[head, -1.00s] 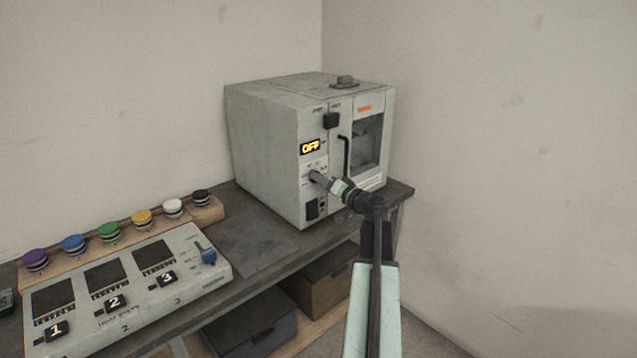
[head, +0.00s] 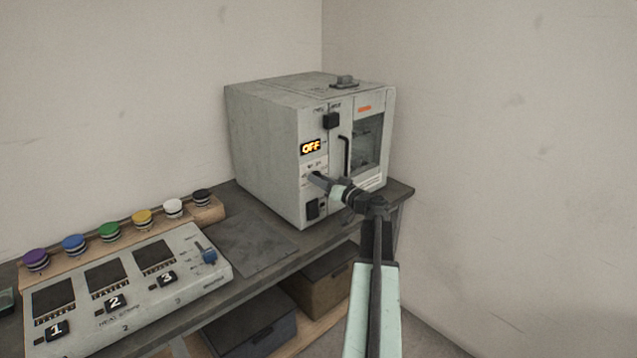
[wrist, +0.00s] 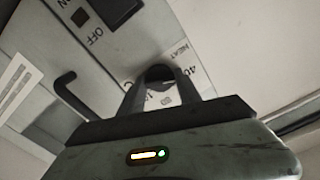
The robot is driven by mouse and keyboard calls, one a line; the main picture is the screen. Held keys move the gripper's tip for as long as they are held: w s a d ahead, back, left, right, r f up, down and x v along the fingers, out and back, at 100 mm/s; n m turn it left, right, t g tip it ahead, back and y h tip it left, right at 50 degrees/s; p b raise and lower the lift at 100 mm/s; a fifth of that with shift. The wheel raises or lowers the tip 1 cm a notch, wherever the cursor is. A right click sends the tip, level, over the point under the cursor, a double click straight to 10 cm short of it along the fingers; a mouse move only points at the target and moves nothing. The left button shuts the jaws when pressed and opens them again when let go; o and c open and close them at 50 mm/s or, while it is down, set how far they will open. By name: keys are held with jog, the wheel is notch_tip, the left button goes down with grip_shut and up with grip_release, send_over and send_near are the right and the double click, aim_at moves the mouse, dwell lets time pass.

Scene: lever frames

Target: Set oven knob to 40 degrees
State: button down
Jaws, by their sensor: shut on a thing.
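The oven (head: 265,150) is a grey box at the back of the bench, with its front turned to the right. Its display (head: 311,147) reads OFF in orange. My gripper (head: 316,178) reaches the panel just below the display. In the wrist view the dark oven knob (wrist: 158,74) sits between the two fingers of my gripper (wrist: 160,88), which are shut on it. A white scale with "40" and "HEAT" shows beside the knob. The knob's pointer is hidden, and the fingers cover the knob in the head view.
The oven's bent door handle (head: 345,155) is close to the right of my gripper, and it also shows in the wrist view (wrist: 66,82). A panel with numbered plates (head: 125,290) and a row of coloured caps (head: 109,231) stand at the left.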

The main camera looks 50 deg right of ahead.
jog(key=c, duration=0.8)
grip_release()
jog(key=shift+c, duration=0.2)
jog(key=s, duration=0.7)
jog(key=shift+s+a, duration=0.25)
jog(key=shift+s, duration=0.1)
